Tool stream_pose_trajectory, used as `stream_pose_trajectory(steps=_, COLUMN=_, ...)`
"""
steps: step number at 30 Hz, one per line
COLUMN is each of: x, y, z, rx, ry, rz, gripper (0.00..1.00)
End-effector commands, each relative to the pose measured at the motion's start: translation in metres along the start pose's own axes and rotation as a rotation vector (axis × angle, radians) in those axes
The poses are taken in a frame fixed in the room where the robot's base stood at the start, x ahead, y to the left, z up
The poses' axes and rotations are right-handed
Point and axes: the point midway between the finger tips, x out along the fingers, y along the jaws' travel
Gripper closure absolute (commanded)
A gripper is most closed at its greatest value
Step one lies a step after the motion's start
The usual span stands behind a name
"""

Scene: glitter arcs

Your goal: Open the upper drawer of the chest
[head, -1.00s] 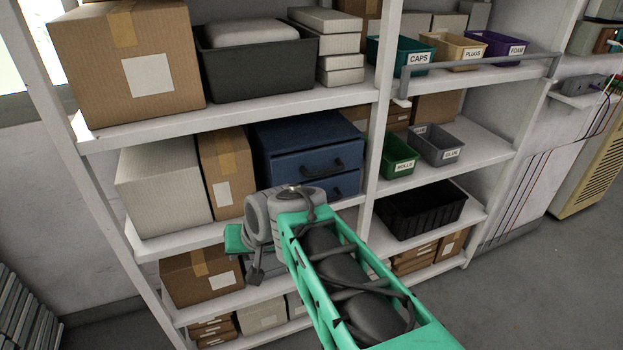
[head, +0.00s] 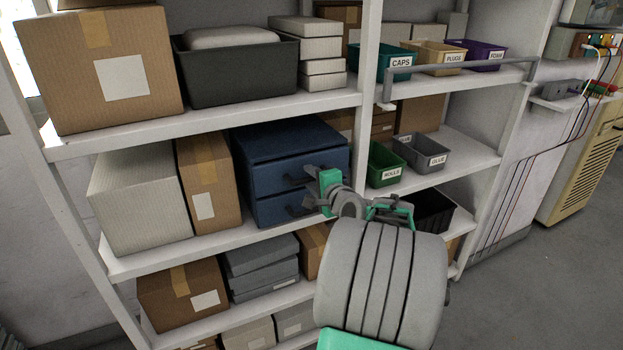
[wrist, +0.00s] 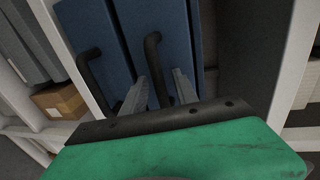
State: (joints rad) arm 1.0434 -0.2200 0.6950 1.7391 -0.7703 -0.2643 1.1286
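The blue chest (head: 285,140) stands on the middle shelf with two stacked drawers, both looking shut. Its upper drawer (head: 272,174) has a dark bow handle, partly hidden behind my gripper in the head view. My gripper (head: 312,186) is in front of the drawer fronts. The wrist view is turned sideways, with the upper drawer (wrist: 165,25) on the right and the lower drawer (wrist: 95,35) on the left. There my gripper (wrist: 162,90) is open, and its two grey fingers lie either side of the upper handle (wrist: 155,58). I cannot tell whether they touch it. The lower handle (wrist: 90,70) is outside the fingers.
A shelf post (head: 362,110) rises just right of the chest. A cardboard box (head: 208,180) stands close on its left. Green (head: 384,165) and grey (head: 422,150) bins sit beyond the post. Grey flat boxes (head: 262,265) lie on the shelf below.

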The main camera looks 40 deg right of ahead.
Motion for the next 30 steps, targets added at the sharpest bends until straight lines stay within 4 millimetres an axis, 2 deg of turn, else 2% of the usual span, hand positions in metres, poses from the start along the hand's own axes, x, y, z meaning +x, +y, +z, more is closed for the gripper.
stream_pose_trajectory(steps=8, x=0.0029, y=0.0000, z=0.0001, rx=-0.001, ry=0.000, rz=0.000, gripper=0.66)
stream_pose_trajectory(steps=21, x=0.0026, y=0.0001, z=0.0003, rx=-0.001, ry=0.000, rz=0.001, gripper=1.00)
stream_pose_trajectory(steps=30, x=0.0026, y=0.0001, z=0.0003, rx=-0.002, ry=0.000, rz=0.001, gripper=1.00)
